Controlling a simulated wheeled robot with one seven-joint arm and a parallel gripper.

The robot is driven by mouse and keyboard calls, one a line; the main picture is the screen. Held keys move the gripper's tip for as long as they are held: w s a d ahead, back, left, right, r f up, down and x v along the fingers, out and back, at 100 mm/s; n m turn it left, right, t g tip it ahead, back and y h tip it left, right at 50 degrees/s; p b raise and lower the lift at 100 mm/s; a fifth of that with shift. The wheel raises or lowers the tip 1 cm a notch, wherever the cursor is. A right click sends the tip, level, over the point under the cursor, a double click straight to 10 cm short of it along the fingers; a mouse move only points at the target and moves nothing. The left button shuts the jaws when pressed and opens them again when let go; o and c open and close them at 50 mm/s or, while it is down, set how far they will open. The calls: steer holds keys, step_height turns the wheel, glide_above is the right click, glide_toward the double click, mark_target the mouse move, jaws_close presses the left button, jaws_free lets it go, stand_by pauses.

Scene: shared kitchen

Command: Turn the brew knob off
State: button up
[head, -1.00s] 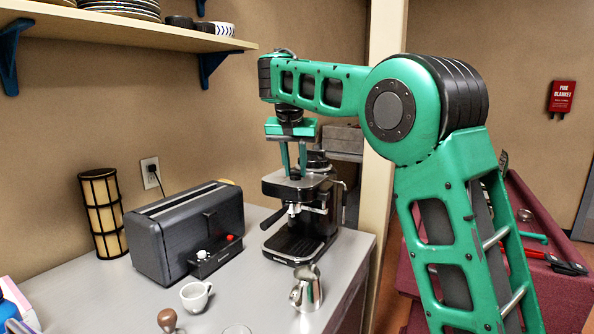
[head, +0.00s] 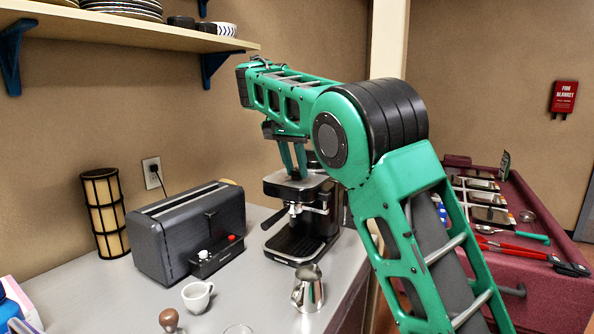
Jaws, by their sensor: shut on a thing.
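The espresso machine (head: 302,215), black and silver, stands on the counter near its right end. The brew knob (head: 296,175) is a small dark knob at the top of the machine, mostly hidden by my fingers. My gripper (head: 295,173) points down at the machine's top from above, shut on the knob. The knob's marking and exact angle are too small to read.
A dark toaster (head: 187,230) stands left of the machine on the grey counter (head: 120,300). A white cup (head: 197,297), a steel milk jug (head: 308,290) and a wooden-handled tool (head: 170,321) stand in front. A shelf (head: 130,32) hangs above at left.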

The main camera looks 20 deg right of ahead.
steer(key=o, duration=1)
steer(key=shift+w, duration=0.1)
steer(key=shift+o, duration=0.2)
steer(key=v, duration=1)
steer(key=shift+r, duration=0.3)
